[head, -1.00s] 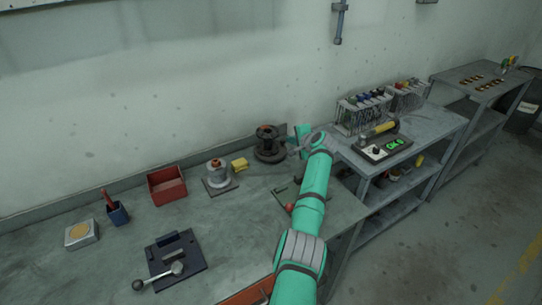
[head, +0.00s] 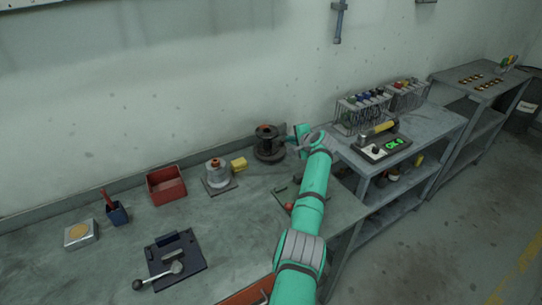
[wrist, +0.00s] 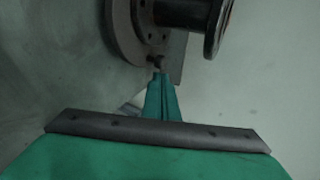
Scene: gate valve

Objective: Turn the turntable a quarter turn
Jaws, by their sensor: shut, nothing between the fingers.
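A dark spool-shaped piece with a round base plate (head: 268,153) stands at the back of the bench, and I take this base for the turntable. In the wrist view the spool's flange (wrist: 219,25) and the drilled disc (wrist: 122,32) fill the top. A small peg or bolt (wrist: 157,62) sits at the disc's edge. My gripper (wrist: 160,78) is shut and empty, with its tip right at this peg; I cannot tell whether they touch. In the head view my arm reaches to the right side of the spool, and the fingertips are not clear there.
A grey flanged part (head: 217,173) and a yellow block (head: 239,164) stand left of the spool. A red bin (head: 166,186), a blue cup (head: 117,213) and a dark plate with a lever (head: 176,258) lie farther left. The wall is close behind the spool.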

